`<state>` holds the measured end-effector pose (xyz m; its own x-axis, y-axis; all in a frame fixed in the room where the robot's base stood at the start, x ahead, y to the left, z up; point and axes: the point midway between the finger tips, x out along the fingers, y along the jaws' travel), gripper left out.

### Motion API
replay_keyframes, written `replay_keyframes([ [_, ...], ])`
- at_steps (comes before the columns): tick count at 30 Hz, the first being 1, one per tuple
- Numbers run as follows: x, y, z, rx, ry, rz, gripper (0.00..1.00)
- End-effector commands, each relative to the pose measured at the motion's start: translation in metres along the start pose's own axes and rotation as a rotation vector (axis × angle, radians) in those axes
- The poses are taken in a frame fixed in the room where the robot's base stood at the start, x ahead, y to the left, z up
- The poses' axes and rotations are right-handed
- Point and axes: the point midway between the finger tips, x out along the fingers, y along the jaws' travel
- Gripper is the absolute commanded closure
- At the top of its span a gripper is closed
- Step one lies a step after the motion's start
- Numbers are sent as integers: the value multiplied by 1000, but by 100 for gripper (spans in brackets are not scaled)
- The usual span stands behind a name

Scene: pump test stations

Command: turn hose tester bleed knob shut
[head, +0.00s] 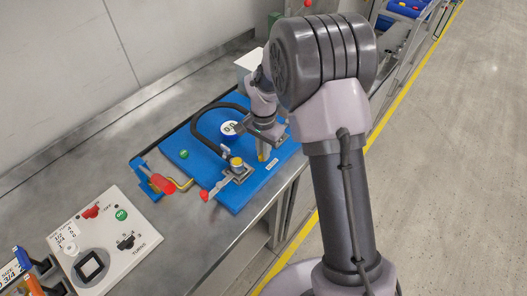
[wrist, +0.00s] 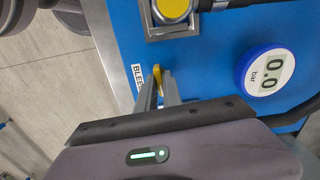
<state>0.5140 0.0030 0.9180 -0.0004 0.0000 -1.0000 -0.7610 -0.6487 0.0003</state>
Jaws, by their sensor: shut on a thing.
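The hose tester is a blue panel (head: 232,194) on the grey bench; it also fills much of the wrist view (wrist: 215,50). Its yellow bleed knob (wrist: 157,76) sits beside a white label beginning "BLE" near the panel's edge. My gripper (wrist: 163,83) is shut on the knob, with the fingertips on either side of it; only part of the knob shows. In the head view my gripper (head: 264,152) reaches down at the panel's right side, with a bit of yellow between its fingers. The round gauge (wrist: 268,70) reads 0.0 bar.
A black hose (head: 197,118) arches over the panel to a metal fitting with a yellow cap (head: 236,162). A red-handled lever (head: 162,184) stands at the panel's left. A white control box (head: 105,240) lies front left. Bare bench lies behind.

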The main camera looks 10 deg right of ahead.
Motion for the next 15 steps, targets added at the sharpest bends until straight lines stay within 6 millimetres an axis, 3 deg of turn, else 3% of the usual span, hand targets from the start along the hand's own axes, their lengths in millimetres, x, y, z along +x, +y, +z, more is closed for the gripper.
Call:
replay_keyframes([
  [15, -1, 0, 0, 94, 1, -2, 100],
])
